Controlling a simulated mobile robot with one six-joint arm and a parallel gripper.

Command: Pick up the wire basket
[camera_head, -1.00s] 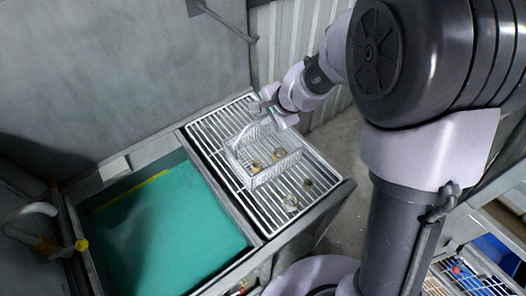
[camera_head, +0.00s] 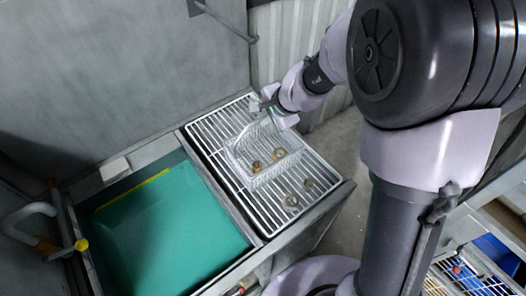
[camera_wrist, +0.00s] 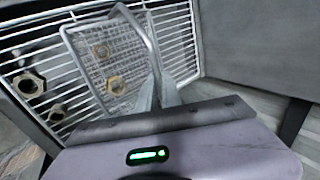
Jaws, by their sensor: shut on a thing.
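The wire basket (camera_head: 262,172) is at the white grate, with two brass-coloured nuts in it. It also shows in the wrist view (camera_wrist: 120,62), where its handle (camera_wrist: 146,38) runs up to my gripper's fingers. My gripper (camera_head: 272,108) is at the basket's far side and is shut on the handle. In the wrist view, my gripper's fingers (camera_wrist: 160,92) meet at the handle. Whether the basket touches the grate or hangs just above it, I cannot tell.
The white wire grate (camera_head: 222,128) has two more nuts (camera_head: 291,202) lying outside the basket. A basin with a green floor (camera_head: 165,235) is left of it. A grey wall (camera_head: 110,70) stands behind. A yellow-tipped pipe (camera_head: 82,245) is at the far left.

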